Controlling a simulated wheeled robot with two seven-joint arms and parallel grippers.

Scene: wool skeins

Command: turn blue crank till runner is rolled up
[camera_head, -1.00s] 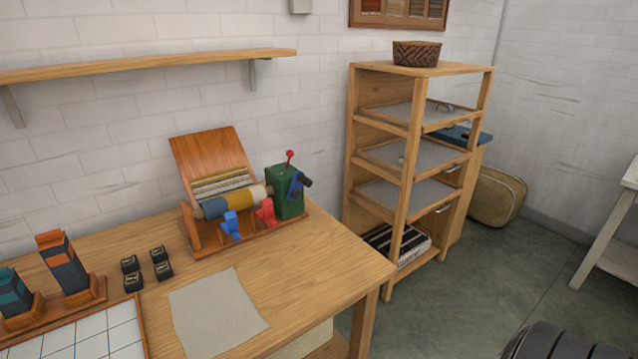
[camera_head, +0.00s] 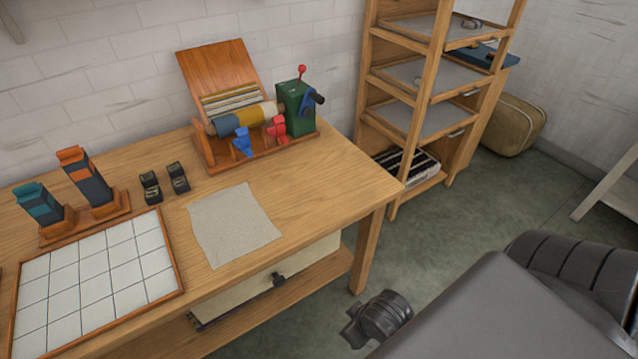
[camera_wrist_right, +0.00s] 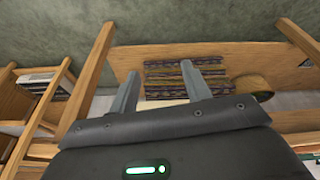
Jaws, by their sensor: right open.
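The winding device stands at the back of the table. A banded roller (camera_head: 245,118) in blue, yellow and cream lies left of the box. A striped cloth strip (camera_head: 235,97), seemingly the runner, lies behind the roller below a slanted wooden board (camera_head: 223,72). My right gripper (camera_wrist_right: 160,68) is open and empty in the right wrist view. It is away from the crank; the head view does not show its fingers. My left gripper is not in view.
A blue clip (camera_head: 242,142) and a red clip (camera_head: 277,127) stand before the roller. A grey cloth (camera_head: 234,225) lies on the table (camera_head: 330,172), near a white tiled tray (camera_head: 175,287). A shelf rack (camera_head: 407,135) stands to the right. My arm fills the lower right.

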